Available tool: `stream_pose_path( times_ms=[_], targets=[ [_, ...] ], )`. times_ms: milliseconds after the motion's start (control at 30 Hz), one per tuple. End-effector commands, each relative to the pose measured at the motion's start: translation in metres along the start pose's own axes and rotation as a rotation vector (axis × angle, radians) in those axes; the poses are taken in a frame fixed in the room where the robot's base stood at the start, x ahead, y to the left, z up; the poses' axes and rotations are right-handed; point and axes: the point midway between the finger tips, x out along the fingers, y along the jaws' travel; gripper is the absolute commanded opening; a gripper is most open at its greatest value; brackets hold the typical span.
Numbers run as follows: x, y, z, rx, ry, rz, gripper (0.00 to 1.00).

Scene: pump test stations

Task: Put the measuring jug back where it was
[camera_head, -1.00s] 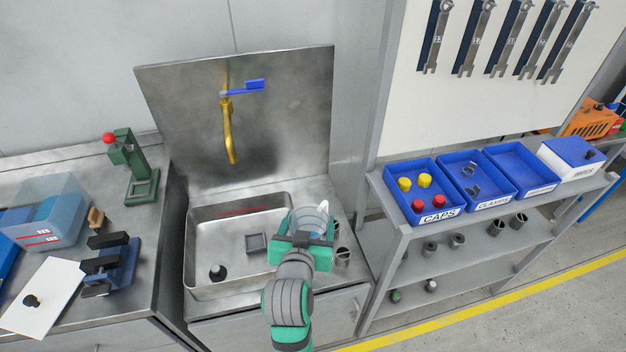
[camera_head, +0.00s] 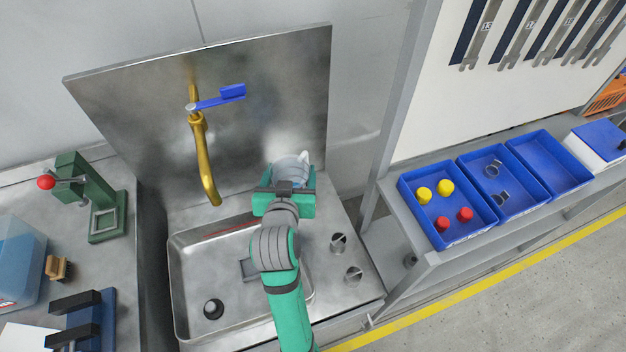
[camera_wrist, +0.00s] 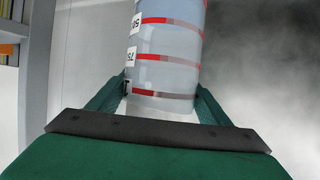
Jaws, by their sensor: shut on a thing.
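The measuring jug (camera_wrist: 166,50) is a clear, pale vessel with red bands and black number marks. It stands between my gripper's fingers in the wrist view, and its top is cut off by the frame. In the head view, the jug (camera_head: 292,168) shows only in part behind my gripper (camera_head: 286,184). My gripper is shut on it and holds it above the right rim of the sink, in front of the steel splashback. The sink (camera_head: 182,262) has a dark drain and a small grey square piece at the bottom.
A brass tap (camera_head: 203,160) with a blue lever (camera_head: 222,97) stands left of my gripper. A shelf at the right bears blue bins (camera_head: 447,236). A green press (camera_head: 95,190) stands on the left bench.

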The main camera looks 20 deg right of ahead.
Motion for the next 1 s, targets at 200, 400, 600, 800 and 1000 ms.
stream_pose_path(
  times_ms=[200,400,600,800,1000],
  targets=[
    [0.040,0.018,0.002,0.002,0.001,0.002,0.09],
    [0.081,0.036,0.004,0.002,0.002,0.001,0.09],
    [0.117,0.048,0.025,0.001,0.000,0.001,0.09],
    [0.138,0.055,0.037,0.000,0.002,0.000,0.09],
    [0.147,0.059,0.042,0.001,0.003,0.001,0.09]
  ],
)
